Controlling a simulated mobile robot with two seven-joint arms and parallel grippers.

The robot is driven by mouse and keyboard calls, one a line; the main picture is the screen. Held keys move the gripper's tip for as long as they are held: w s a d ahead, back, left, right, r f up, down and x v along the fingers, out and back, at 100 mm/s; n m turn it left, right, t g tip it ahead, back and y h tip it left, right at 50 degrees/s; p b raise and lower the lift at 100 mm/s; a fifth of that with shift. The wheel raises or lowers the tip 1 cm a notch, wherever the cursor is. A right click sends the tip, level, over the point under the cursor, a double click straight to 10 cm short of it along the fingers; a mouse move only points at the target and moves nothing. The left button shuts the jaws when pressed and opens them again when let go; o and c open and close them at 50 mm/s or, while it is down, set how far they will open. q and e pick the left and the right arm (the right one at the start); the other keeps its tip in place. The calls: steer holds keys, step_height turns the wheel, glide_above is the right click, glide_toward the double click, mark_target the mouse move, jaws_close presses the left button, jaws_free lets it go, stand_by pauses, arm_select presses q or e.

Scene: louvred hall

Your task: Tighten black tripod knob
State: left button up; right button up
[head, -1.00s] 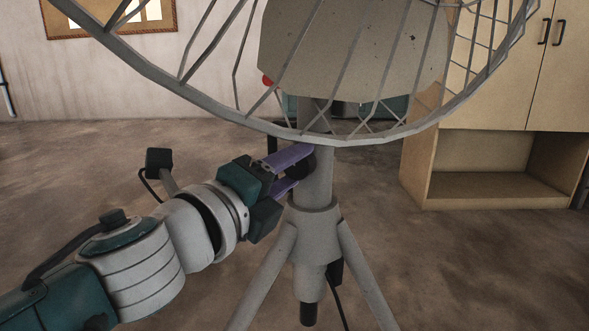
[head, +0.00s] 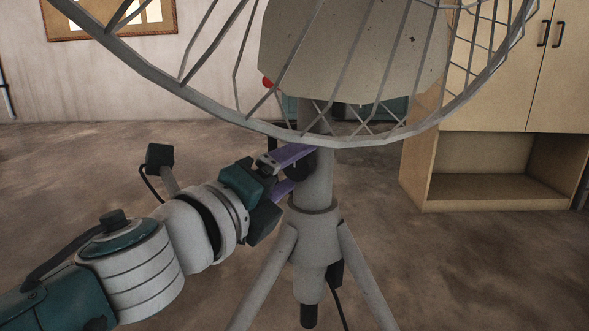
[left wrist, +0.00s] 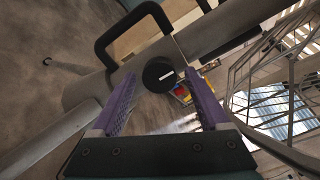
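The black tripod knob (head: 300,171) sits on the left side of the grey tripod mast (head: 317,180), just below the dish, partly covered by my fingers. In the left wrist view the knob (left wrist: 159,75) is round and dark with a pale bar on its face. My left gripper (head: 296,170) reaches in from the left with its purple fingers on either side of the knob. In the left wrist view the left gripper (left wrist: 163,76) is open, with a gap between each finger and the knob. My right gripper is in neither view.
A large wire-ribbed dish (head: 350,60) hangs over the mast, close above my left fingers. The tripod legs (head: 262,280) spread below. A wooden cabinet (head: 430,175) stands at right. The floor (head: 100,180) at left is clear. A black handle (left wrist: 118,35) shows in the left wrist view.

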arm_select(q)
steer(key=shift+s+a, duration=0.15)
steer(key=shift+s, duration=0.1)
steer(key=p+v, duration=0.2)
steer(key=v, duration=0.7)
steer(key=shift+s+p, duration=0.2)
steer(key=shift+p, duration=0.15)
steer(key=shift+a, duration=0.1)
